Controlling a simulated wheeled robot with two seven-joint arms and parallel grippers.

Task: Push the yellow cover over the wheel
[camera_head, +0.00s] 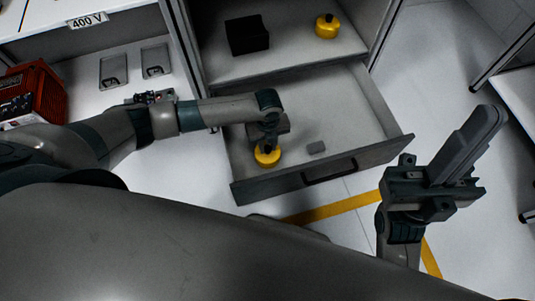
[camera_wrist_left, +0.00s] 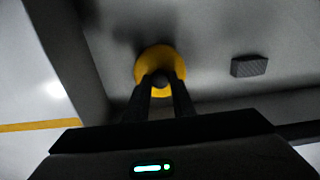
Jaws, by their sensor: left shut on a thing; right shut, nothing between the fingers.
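A round yellow cover (camera_head: 267,159) with a dark knob sits inside the open drawer, near its front left. It also shows in the left wrist view (camera_wrist_left: 160,62). My left gripper (camera_head: 266,142) points down from above and is shut on the cover's dark knob; in the left wrist view its fingertips (camera_wrist_left: 161,80) close around it. Whether the cover touches the drawer floor I cannot tell. A second yellow piece with a black knob (camera_head: 326,27) stands on the shelf behind. I cannot make out a wheel. My right gripper (camera_head: 488,118) is shut and empty, right of the drawer.
A black block (camera_head: 247,35) stands on the shelf. A red device (camera_head: 38,95) is at far left. The drawer's right side is clear.

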